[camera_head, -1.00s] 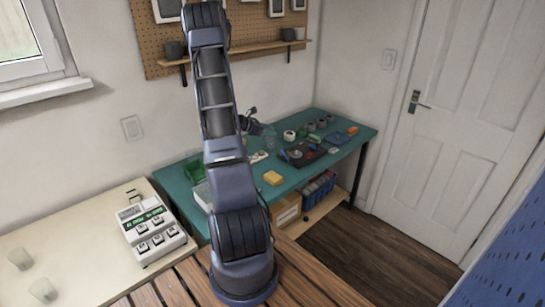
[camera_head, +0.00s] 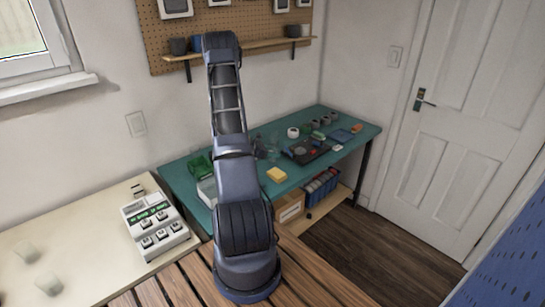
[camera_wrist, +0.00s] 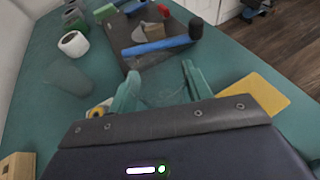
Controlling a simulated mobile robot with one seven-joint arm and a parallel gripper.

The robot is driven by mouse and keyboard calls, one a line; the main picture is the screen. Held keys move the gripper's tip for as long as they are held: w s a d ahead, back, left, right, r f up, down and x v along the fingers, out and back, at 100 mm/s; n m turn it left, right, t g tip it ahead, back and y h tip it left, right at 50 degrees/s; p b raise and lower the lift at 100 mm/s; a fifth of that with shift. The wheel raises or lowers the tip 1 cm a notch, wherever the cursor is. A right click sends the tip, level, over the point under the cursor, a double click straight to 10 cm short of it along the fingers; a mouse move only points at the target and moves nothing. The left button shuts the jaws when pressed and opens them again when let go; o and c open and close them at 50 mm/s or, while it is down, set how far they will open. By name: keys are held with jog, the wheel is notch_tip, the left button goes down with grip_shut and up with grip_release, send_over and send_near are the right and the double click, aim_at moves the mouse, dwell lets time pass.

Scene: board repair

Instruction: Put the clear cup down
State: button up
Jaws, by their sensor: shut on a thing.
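My gripper (camera_wrist: 160,88) has its two green fingers around a clear cup (camera_wrist: 163,97), which shows only as a faint outline between them in the wrist view. The gripper is low over the teal bench top (camera_wrist: 225,62). I cannot tell whether the cup's base touches the bench. In the head view my gripper (camera_head: 263,149) is a small dark shape beside the arm, and the held cup is too faint to make out.
A white roll (camera_wrist: 74,44) and a dark tray (camera_wrist: 165,50) with a blue tool (camera_wrist: 156,46) lie beyond. A yellow block (camera_wrist: 258,92) is to the right. Two translucent cups (camera_head: 48,282) stand on the cream table.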

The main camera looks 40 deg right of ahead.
jog(key=shift+f, duration=1.15)
jog(key=shift+f, duration=0.15)
jog(key=o, duration=0.9)
jog(key=shift+o, duration=0.2)
